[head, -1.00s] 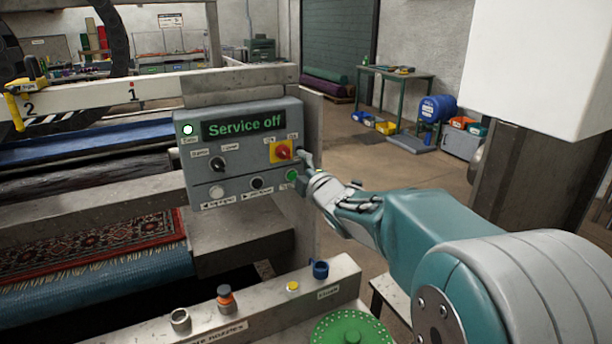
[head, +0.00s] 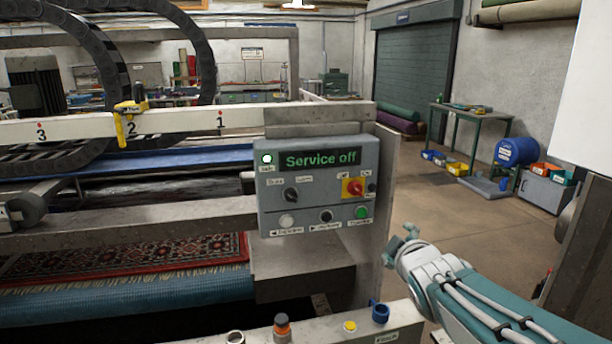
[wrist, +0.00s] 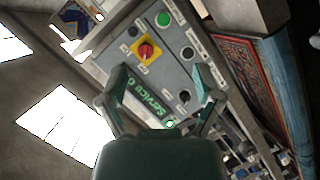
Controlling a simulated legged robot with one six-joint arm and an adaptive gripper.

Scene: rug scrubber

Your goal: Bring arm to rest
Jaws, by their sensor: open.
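My gripper (head: 402,240) is empty and stands to the right of the grey control panel (head: 264,215), apart from it, in the head view. In the wrist view my gripper (wrist: 160,95) shows its two fingers spread apart, with the panel (wrist: 172,72) beyond them. The panel's display (head: 320,159) reads "Service off" in green, and a white-green lamp (head: 267,159) is lit beside it. A red rotary switch on a yellow plate (head: 354,188) sits at the panel's right, above a green button (head: 361,212).
A patterned rug (head: 120,265) lies in the machine at the left. A ledge below the panel bears an orange-capped nozzle (head: 282,326), a yellow one (head: 350,327) and a blue one (head: 379,312). Open floor (head: 440,210) lies behind my arm.

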